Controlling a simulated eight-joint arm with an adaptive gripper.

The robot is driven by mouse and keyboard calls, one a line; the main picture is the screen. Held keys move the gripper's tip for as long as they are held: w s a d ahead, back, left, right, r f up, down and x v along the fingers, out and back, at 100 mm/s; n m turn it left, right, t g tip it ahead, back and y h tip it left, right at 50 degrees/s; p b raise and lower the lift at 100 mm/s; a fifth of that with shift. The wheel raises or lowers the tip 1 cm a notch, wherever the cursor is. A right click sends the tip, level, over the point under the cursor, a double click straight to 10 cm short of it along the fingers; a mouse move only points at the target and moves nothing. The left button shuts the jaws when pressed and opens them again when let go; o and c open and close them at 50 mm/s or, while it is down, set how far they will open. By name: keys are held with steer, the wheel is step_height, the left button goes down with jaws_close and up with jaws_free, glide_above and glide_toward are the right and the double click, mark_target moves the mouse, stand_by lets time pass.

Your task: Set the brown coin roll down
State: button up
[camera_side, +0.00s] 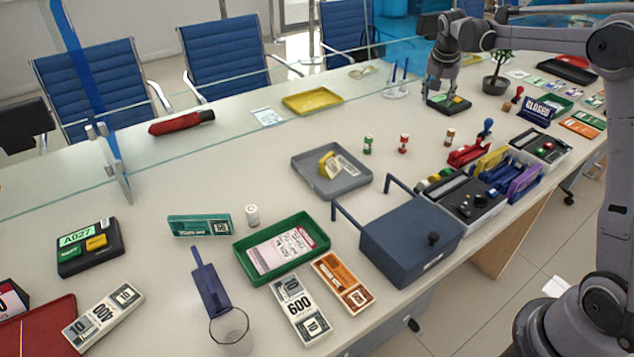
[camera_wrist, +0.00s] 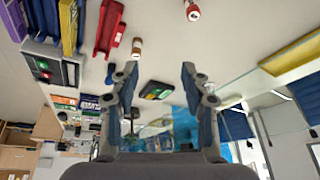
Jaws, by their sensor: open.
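The brown coin roll (camera_side: 449,137) stands upright on the counter, to the right of the red and green rolls. It also shows in the wrist view (camera_wrist: 137,48), at the upper left, outside the jaws. My gripper (camera_side: 440,92) is at the far part of the counter, behind the brown roll and apart from it. Its two fingers are spread with nothing between them, as the wrist view (camera_wrist: 158,70) also shows. A small black device with a green screen (camera_side: 452,104) lies at the fingertips in the side view; I cannot tell whether they touch it.
A red roll (camera_side: 404,143) and a green roll (camera_side: 368,144) stand nearby. A red stamp rack (camera_side: 466,154) and organisers lie to the right. A potted plant (camera_side: 497,72) and a CLOSED sign (camera_side: 536,110) are beyond. The counter around the brown roll is clear on its left.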

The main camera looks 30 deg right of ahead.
steer(key=s+a+r+n+t+y, duration=0.15)
steer(key=s+a+n, duration=0.25)
steer(key=s+a, duration=0.55)
steer(key=s+a+r+n+t+y, duration=0.1)
steer(key=s+a+r+n+t, duration=0.15)
steer(key=s+a+n, duration=0.7)
steer(key=s+a+f, duration=0.2)
steer(key=s+a, duration=0.1)
steer(key=a, duration=0.1)
steer(key=s+a+f+m+y, duration=0.1)
steer(key=s+a+f, duration=0.1)
steer(key=a, duration=0.3)
steer(key=shift+s+f+t, duration=0.4)
steer(key=shift+s, duration=0.2)
